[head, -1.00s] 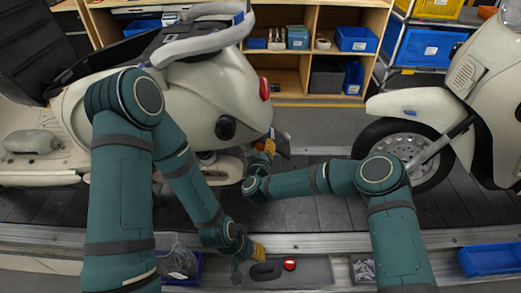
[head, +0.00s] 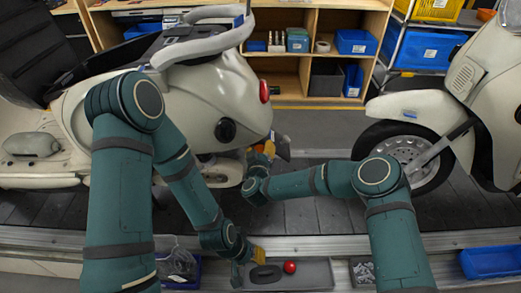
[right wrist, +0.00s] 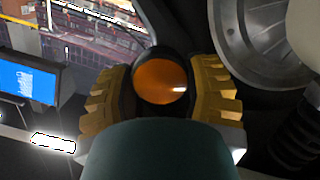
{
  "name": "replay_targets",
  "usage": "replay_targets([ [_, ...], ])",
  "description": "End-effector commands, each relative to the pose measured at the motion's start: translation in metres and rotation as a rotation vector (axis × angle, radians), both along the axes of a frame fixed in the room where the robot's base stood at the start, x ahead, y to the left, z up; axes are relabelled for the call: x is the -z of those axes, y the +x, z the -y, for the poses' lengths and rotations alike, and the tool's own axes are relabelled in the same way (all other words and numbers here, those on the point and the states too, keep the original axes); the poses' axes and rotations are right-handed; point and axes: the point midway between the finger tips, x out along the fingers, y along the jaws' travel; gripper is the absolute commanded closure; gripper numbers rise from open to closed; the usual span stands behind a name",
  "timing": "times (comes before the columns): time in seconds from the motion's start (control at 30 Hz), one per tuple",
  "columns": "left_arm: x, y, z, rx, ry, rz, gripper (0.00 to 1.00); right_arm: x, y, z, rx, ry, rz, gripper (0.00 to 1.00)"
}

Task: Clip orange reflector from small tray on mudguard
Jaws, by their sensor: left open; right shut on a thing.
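My right gripper (head: 268,152) is at the rear underside of the left cream scooter (head: 195,110), beside a dark flap that looks like its mudguard (head: 283,143). In the right wrist view its yellow fingers (right wrist: 160,95) are shut around the round orange reflector (right wrist: 160,82). A dark surface lies behind the reflector; I cannot tell whether they touch. My left gripper (head: 249,262) is open, low at the left end of the small grey tray (head: 318,273). The tray holds a black oblong piece (head: 266,273) and a red round piece (head: 290,267).
Another cream scooter (head: 495,90) stands at the right on the slat conveyor (head: 310,214). A blue bin (head: 490,261) lies at the front right. A bin with a clear bag (head: 178,265) is at the front left. Shelves (head: 290,85) stand behind.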

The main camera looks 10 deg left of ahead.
Motion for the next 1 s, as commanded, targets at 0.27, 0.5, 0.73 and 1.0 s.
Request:
replay_targets([
  [0.27, 0.000, 0.000, 0.000, 0.000, 0.000, 0.000, 0.66, -0.001, 0.001, 0.000, 0.000, 0.000, 0.001, 0.13],
  [0.5, 0.000, 0.000, 0.000, 0.000, 0.000, 0.000, 0.66, 0.000, 0.000, 0.000, 0.000, 0.000, 0.001, 0.13],
  [0.73, 0.000, 0.000, 0.000, 0.000, 0.000, 0.000, 0.66, -0.002, -0.013, 0.001, -0.003, -0.001, 0.001, 0.13],
  [1.0, 0.000, 0.000, 0.000, 0.000, 0.000, 0.000, 0.66, -0.007, -0.053, 0.007, -0.003, -0.002, 0.003, 0.13],
])
